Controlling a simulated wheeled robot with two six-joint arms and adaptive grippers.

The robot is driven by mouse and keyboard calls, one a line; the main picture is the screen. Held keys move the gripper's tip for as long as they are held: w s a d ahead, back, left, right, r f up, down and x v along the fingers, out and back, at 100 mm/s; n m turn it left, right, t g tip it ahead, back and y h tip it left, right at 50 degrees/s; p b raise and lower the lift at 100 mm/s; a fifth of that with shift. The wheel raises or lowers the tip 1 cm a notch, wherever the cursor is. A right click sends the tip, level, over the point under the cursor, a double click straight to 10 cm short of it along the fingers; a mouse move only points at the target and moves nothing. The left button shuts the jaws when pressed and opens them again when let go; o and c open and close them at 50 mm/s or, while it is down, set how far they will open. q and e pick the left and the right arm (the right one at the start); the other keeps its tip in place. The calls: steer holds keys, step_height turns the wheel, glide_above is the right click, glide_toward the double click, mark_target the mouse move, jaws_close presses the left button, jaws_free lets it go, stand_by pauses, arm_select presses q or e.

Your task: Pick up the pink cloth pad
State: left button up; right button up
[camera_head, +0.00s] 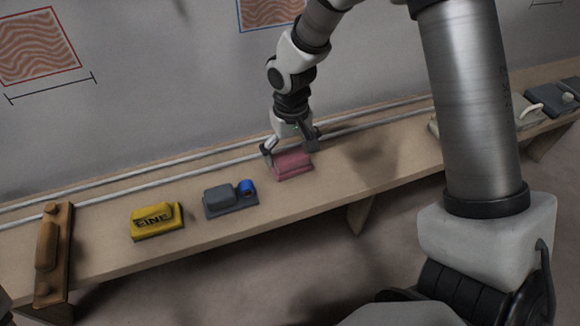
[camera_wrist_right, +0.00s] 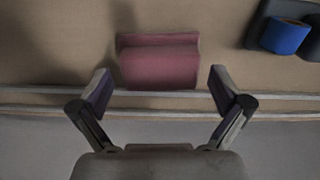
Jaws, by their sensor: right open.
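The pink cloth pad (camera_head: 292,165) lies on the wooden shelf (camera_head: 345,193), near the middle of the head view. In the right wrist view the pad (camera_wrist_right: 160,62) is ahead of the fingers, a little above the picture's middle. My right gripper (camera_head: 290,149) is just above and behind the pad, fingers spread. In the right wrist view the right gripper (camera_wrist_right: 161,90) is open and empty, its fingertips apart on either side of the pad's near edge. Contact with the pad cannot be made out. My left gripper does not show.
A grey block with a blue roll (camera_head: 228,198) stands left of the pad; farther left are a yellow block (camera_head: 157,221) and a brown wooden tool (camera_head: 53,255). Pale rails (camera_head: 130,182) run along the wall behind.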

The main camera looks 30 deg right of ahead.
steer(key=shift+f, duration=0.7)
steer(key=shift+r, duration=0.1)
steer(key=c, duration=1)
